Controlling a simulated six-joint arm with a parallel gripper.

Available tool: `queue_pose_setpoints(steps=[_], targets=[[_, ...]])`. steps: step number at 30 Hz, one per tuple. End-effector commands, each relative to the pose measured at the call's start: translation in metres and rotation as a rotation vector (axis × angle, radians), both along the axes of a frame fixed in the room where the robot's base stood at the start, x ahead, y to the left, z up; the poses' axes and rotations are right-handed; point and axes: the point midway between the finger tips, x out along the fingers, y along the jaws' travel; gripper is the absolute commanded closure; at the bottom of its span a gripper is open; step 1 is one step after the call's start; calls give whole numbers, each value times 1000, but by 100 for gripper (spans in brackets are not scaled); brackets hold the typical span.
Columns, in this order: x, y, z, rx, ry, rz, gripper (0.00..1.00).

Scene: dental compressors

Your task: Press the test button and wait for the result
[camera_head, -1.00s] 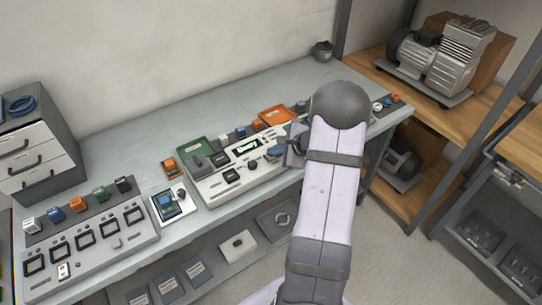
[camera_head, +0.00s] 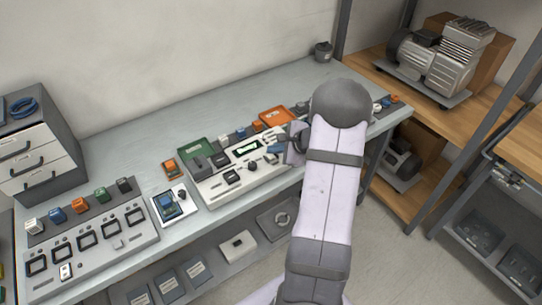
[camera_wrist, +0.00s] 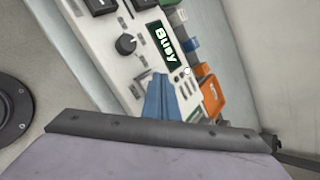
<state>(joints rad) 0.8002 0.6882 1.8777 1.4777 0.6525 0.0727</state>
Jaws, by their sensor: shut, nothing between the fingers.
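The pale tester (camera_head: 235,178) stands on the bench with a dark knob, black sockets and a small display (camera_head: 247,147). In the wrist view the display (camera_wrist: 166,44) reads "Busy" in lit letters. My gripper (camera_wrist: 160,76) has blue fingers, closed together with nothing between them. Their tips are over the tester's panel, just below the display in the wrist view; I cannot tell whether they touch it. The test button is not clearly identifiable; a small pale round spot (camera_wrist: 187,70) shows beside the display. In the head view my gripper (camera_head: 268,147) is at the tester's right part.
A green unit (camera_head: 197,152) and an orange tray (camera_head: 274,116) stand behind the tester. A blue device on a white plate (camera_head: 173,204) and a socket panel (camera_head: 95,245) are to the left. Shelves with a compressor (camera_head: 440,60) stand right.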

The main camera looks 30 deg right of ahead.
Motion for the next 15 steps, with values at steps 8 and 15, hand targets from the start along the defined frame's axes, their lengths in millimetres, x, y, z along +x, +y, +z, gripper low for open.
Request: queue_pose_setpoints(steps=[8,15], targets=[[0,0,6,-1,-1,0,100],[0,0,26,-1,-2,-1,100]])
